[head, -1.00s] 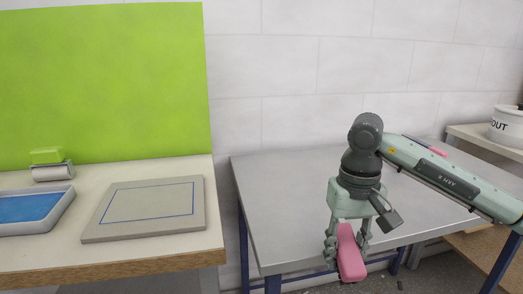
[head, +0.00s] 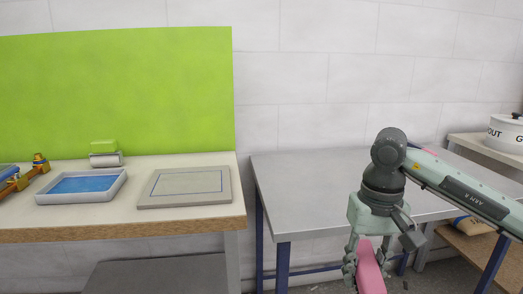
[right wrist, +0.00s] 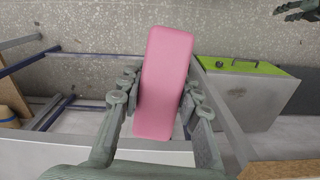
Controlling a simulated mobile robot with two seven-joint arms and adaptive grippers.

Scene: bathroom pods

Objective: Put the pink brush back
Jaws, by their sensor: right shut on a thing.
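My right gripper (head: 367,265) is shut on a pink block-like thing (head: 370,272), likely the pink brush. It hangs in front of the metal table, its lower end cut off by the frame. In the right wrist view the pink thing (right wrist: 163,85) lies lengthwise between the fingers, above the grey floor. No bristles show. Another small pink piece (head: 431,151) shows on the metal table, partly hidden behind my right arm. Part of what looks like my left gripper (right wrist: 298,10) is at the upper right corner of the right wrist view; its jaws are unclear.
A white tub (head: 505,134) stands far right.

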